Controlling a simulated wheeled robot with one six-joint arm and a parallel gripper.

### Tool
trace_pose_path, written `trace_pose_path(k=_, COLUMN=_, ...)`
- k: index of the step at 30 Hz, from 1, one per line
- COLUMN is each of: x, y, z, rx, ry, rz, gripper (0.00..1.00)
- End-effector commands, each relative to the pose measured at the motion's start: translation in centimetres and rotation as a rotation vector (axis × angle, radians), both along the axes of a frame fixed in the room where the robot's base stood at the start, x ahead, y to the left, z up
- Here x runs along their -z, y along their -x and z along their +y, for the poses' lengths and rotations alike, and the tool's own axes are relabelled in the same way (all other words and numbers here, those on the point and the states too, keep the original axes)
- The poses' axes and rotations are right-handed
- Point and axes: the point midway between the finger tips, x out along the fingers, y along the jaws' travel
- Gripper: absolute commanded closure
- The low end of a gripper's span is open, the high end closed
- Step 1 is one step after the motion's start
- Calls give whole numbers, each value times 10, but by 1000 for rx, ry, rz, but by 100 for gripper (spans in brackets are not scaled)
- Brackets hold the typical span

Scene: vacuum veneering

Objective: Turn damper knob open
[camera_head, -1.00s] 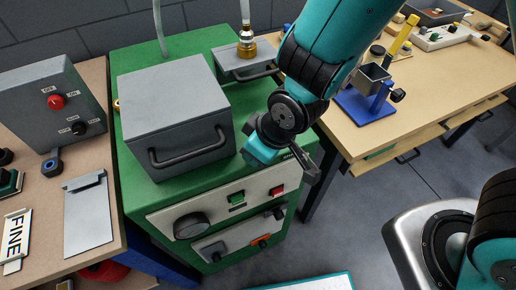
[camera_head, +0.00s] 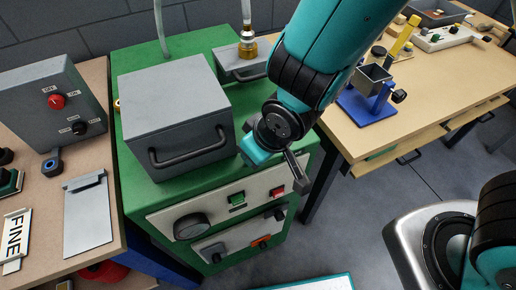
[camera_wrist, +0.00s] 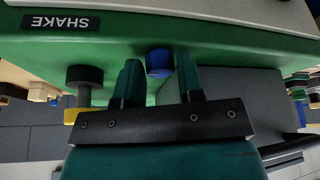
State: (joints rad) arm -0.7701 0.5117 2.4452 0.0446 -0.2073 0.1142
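No label naming a damper is readable, so I cannot tell for certain which knob it is. In the wrist view a round blue knob (camera_wrist: 158,62) sits against the green face, in line with the gap between my two fingers. My gripper (camera_wrist: 160,84) is open there, with one finger on each side of the knob; I cannot tell whether either touches it. In the head view my gripper (camera_head: 299,178) is at the right side of the green cabinet (camera_head: 150,195), its fingers seen edge-on. The blue knob does not show in that view.
A dark knob with a yellow base (camera_wrist: 85,85) stands left of my fingers, near the SHAKE label (camera_wrist: 60,22). A grey lidded box (camera_head: 175,105) is on the cabinet. The cabinet front has a round knob (camera_head: 190,226). A wooden table (camera_head: 425,105) stands right.

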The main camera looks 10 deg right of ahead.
Motion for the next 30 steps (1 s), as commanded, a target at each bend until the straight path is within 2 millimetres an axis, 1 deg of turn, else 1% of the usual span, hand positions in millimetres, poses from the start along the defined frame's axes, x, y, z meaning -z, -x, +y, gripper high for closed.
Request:
trace_pose_path(k=9, x=-1, y=0, z=0, rx=-1, ry=0, rz=0, gripper=61)
trace_pose_path(k=11, x=-4, y=1, z=-1, rx=-1, ry=-1, rz=0, gripper=61)
trace_pose_path(k=14, x=-14, y=4, z=-3, rx=-1, ry=-2, rz=-1, gripper=61)
trace_pose_path(k=17, x=-30, y=9, z=-7, rx=-1, ry=-3, rz=-4, gripper=61)
trace_pose_path(k=30, x=-120, y=39, z=-29, rx=-2, ry=-5, rz=-5, gripper=61)
